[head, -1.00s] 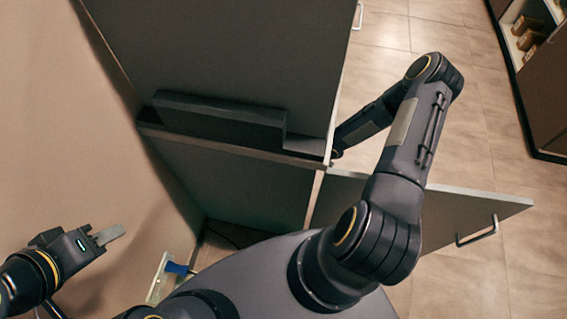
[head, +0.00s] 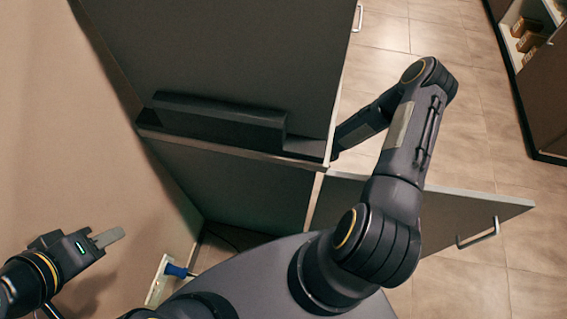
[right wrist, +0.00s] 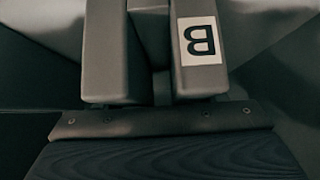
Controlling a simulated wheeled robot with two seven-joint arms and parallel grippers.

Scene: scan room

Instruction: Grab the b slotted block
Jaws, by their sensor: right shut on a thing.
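The b slotted block (right wrist: 201,75) is grey with a white label bearing a black B, which appears upside down in the right wrist view. A darker slot lies beside the labelled part, with another grey upright part on its left. My right gripper (right wrist: 150,70) is shut on the block, though its fingers are hard to tell from the grey parts. In the head view my right arm reaches behind the cabinet edge, so that gripper and the block are hidden. My left gripper (head: 108,238) hangs at the lower left, near the beige wall and away from the block; its finger gap is unclear.
A grey cabinet (head: 235,60) stands ahead, with a long dark bar (head: 220,110) on it. An open door panel (head: 440,210) with a metal handle juts right. A small blue item (head: 176,270) sits at lower left. Tiled floor (head: 490,130) is free at right.

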